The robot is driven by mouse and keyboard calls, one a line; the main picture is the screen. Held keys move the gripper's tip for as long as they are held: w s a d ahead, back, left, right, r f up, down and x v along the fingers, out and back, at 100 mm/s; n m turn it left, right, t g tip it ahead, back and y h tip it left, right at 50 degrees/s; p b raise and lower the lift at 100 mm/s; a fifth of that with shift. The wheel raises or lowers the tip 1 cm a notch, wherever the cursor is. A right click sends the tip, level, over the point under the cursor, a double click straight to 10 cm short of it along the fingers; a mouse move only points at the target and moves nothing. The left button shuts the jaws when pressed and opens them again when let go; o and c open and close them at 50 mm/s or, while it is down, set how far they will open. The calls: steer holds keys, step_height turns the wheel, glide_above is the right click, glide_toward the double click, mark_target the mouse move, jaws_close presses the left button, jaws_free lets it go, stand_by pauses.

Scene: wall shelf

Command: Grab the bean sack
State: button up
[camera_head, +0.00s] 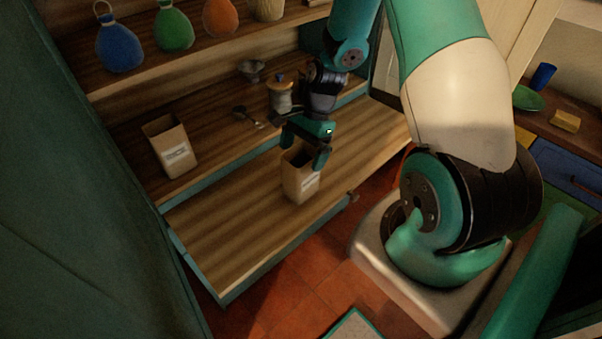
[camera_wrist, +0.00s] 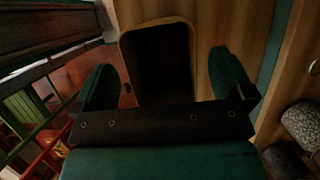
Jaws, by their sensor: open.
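An open-topped tan paper sack (camera_head: 299,183) with a pale label stands upright on the lower, pulled-out wooden board. The label is too small to read, so I cannot tell whether it is the bean sack. My gripper (camera_head: 304,148) is open just above it and hides part of its top. In the wrist view the sack's dark open mouth (camera_wrist: 160,60) lies between the two spread teal fingers of my gripper (camera_wrist: 165,78), with gaps on both sides. A second similar sack (camera_head: 170,146) with a label stands to the left on the shelf behind.
A jar (camera_head: 282,97), a dark scoop (camera_head: 247,117) and a small metal funnel-like cup (camera_head: 252,70) are on the shelf behind my gripper. Blue (camera_head: 120,50), green (camera_head: 174,30) and orange bags line the upper shelf. The board left of the nearer sack is clear.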

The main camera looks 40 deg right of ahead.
mark_target(299, 161)
steer(key=x, duration=0.3)
steer(key=shift+w, duration=0.1)
steer(key=shift+c, duration=0.5)
steer(key=c, duration=1.5)
steer(key=shift+r, duration=0.15)
